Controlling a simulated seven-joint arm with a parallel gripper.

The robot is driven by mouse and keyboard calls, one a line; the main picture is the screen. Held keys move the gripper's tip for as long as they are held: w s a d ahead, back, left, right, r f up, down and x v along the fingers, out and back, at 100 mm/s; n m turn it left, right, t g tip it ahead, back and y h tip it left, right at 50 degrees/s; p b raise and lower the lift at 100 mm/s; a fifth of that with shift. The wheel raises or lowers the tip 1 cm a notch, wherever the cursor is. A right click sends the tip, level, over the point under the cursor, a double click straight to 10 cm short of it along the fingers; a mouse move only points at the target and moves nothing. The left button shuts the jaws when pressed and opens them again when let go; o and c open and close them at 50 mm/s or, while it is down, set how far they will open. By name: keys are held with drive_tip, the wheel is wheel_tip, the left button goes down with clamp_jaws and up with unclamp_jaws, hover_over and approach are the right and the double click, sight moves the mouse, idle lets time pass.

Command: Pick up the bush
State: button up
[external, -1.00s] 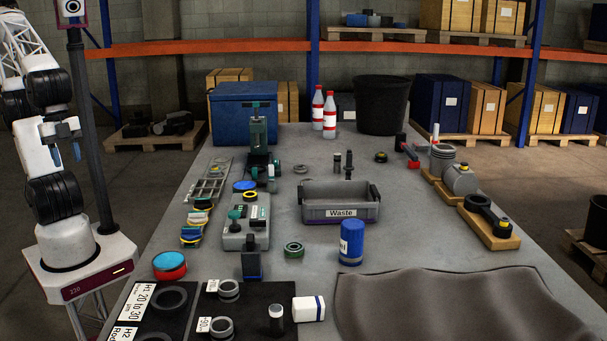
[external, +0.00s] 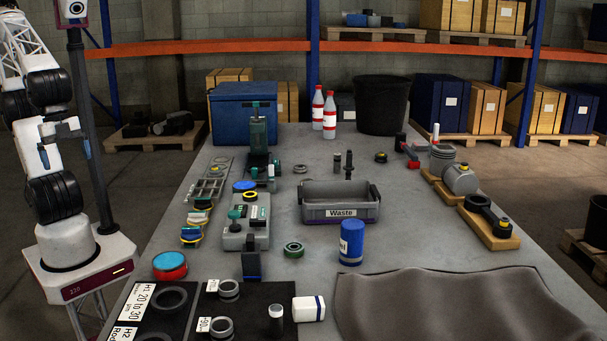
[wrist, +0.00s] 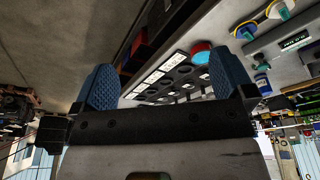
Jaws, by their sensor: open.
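My gripper (external: 65,153) is at the left, beside the bench and well away from the parts on it. It is open and empty, with its two blue finger pads apart in the wrist view (wrist: 163,85). Several ring-shaped parts could be the bush, and I cannot tell which. A grey ring stack (external: 229,290) and another grey ring stack (external: 220,328) stand on the black mat at the front left. A green-edged ring (external: 293,250) lies near the bench middle, and a small grey ring (external: 301,168) lies farther back.
The grey Waste bin (external: 341,212) stands mid-bench, with a blue cylinder (external: 351,243) in front of it. A red-and-teal tin (external: 170,265) is near the left edge. A grey cloth (external: 440,305) covers the front right. A dark post (external: 92,120) rises close to my gripper.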

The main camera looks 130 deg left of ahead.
drive_tip(key=w+a+m+g, duration=0.1)
drive_tip(key=w+a+m, duration=0.1)
drive_tip(key=w, duration=0.9)
drive_tip(key=w+a+m, duration=0.2)
drive_tip(key=w+a, duration=0.1)
drive_tip(key=w, duration=0.9)
drive_tip(key=w+a+f+m, duration=0.1)
drive_tip(key=w+a+f, duration=0.1)
drive_tip(key=w+f, duration=0.3)
drive_tip(key=w+a+f+m+g, duration=0.1)
drive_tip(key=w+a+f+m, duration=0.1)
drive_tip(key=w+f, duration=0.3)
drive_tip(key=w+a+f+m, duration=0.1)
drive_tip(key=w+a+f, duration=0.3)
drive_tip(key=w, duration=0.8)
drive_tip(key=shift+a+f+m+g, duration=0.2)
drive_tip(key=shift+f+m+g, duration=0.1)
drive_tip(key=shift+f+m, duration=0.1)
drive_tip(key=shift+w+a+f, duration=0.1)
drive_tip(key=shift+w+f, duration=0.05)
drive_tip(key=shift+w, duration=0.05)
drive_tip(key=shift+f, duration=1.3)
